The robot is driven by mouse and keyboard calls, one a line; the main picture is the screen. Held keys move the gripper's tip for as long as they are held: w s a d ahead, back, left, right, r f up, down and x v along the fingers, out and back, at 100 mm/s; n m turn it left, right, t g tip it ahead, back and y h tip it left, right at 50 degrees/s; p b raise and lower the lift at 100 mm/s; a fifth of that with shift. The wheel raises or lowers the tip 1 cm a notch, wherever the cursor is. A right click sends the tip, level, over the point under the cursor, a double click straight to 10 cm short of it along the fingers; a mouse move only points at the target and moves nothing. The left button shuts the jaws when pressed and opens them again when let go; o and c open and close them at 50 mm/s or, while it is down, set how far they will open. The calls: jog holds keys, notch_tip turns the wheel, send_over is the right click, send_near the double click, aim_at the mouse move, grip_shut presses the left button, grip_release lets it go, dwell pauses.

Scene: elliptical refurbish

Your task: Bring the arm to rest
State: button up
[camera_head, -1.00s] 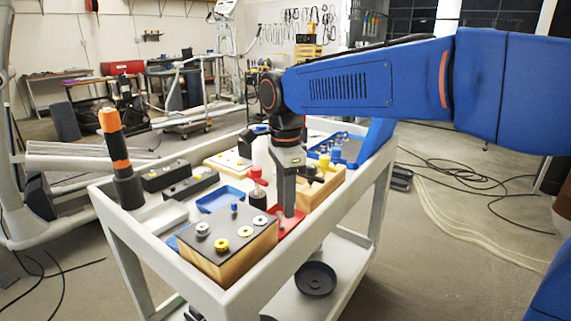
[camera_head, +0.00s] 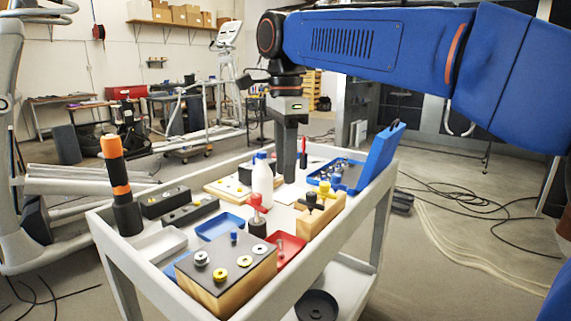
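My blue arm (camera_head: 345,40) reaches in from the right above a grey cart. My gripper (camera_head: 290,160) hangs straight down from the wrist over the middle of the cart. It is seen edge-on as one dark shape, so I cannot tell whether its fingers are open or shut. I see nothing held in it. Behind and below it, parts of the cart top are hidden.
The cart (camera_head: 262,300) carries a wooden block with knobs (camera_head: 228,268), a red tray (camera_head: 292,246), a blue tray (camera_head: 220,226), a white bottle (camera_head: 262,182), an open blue toolbox (camera_head: 378,160) and an orange-black handle (camera_head: 118,180).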

jog(key=shift+r, duration=0.1)
jog(key=s+d+f+n+t, duration=0.2)
jog(key=s+d+f+n, duration=0.5)
jog(key=s+d+f, duration=0.3)
jog(key=s+d+f+n+t, duration=0.2)
jog(key=s+d+f+n, duration=0.5)
jog(key=d+f, duration=1)
jog(key=s, duration=0.3)
jog(key=shift+s+n+t, duration=0.35)
jog(key=shift+n+t, duration=0.05)
